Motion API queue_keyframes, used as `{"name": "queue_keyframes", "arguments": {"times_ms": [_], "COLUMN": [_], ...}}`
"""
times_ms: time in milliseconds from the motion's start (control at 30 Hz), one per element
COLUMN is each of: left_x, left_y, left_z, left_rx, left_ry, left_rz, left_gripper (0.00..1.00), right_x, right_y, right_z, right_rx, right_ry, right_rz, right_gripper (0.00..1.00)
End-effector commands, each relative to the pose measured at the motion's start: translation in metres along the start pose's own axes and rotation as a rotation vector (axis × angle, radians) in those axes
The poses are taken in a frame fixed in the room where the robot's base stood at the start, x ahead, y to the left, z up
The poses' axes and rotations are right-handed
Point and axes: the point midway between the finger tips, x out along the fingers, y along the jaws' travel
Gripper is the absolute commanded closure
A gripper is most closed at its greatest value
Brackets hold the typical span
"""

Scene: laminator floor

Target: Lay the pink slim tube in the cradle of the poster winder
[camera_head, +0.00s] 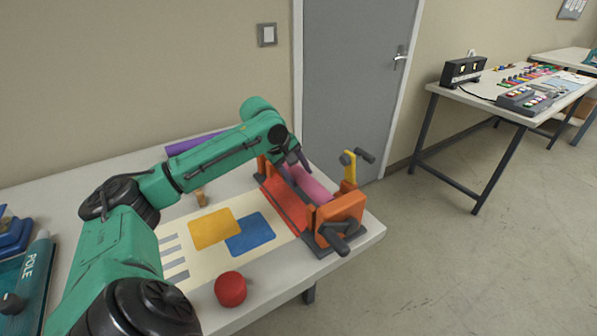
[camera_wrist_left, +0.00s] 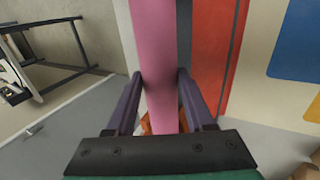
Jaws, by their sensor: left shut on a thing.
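The pink slim tube (camera_head: 313,184) is between the purple fingers of my left gripper (camera_head: 296,160), which is shut on it. The orange poster winder (camera_head: 341,220) stands at the right end of the near table. The tube lies lengthwise along the winder, over or in its cradle; I cannot tell whether it rests there. In the left wrist view the tube (camera_wrist_left: 154,45) runs between the fingers of my gripper (camera_wrist_left: 160,88), beside the winder's red-orange panel (camera_wrist_left: 213,50). The tube's far end is hidden by my gripper in the head view. My right gripper is not in view.
The winder has a dark crank (camera_head: 338,240) and a yellow upright with a dark handle (camera_head: 350,165). A poster with yellow and blue patches (camera_head: 190,262), a red round knob (camera_head: 230,289) and a purple tube (camera_head: 190,143) are on the table (camera_head: 30,190). A second table stands right.

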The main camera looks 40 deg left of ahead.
Motion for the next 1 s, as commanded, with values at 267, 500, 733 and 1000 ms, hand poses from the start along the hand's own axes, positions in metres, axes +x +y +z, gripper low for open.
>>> {"name": "queue_keyframes", "arguments": {"times_ms": [267,500,733,1000], "left_x": [0.001,0.001,-0.004,-0.064], "left_y": [0.0,0.0,-0.001,-0.002], "left_z": [0.0,0.0,-0.001,-0.002], "left_rx": [0.0,0.0,0.0,0.001], "left_ry": [0.0,0.0,0.003,0.008], "left_rz": [0.001,0.001,0.0,0.001], "left_gripper": [0.39,0.12,0.12,0.12], "right_x": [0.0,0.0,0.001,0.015], "right_y": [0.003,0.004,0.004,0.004], "right_z": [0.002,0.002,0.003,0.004], "right_rx": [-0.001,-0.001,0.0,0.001], "right_ry": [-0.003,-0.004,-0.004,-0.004], "right_rz": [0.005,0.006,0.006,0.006], "right_gripper": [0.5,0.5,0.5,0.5]}}
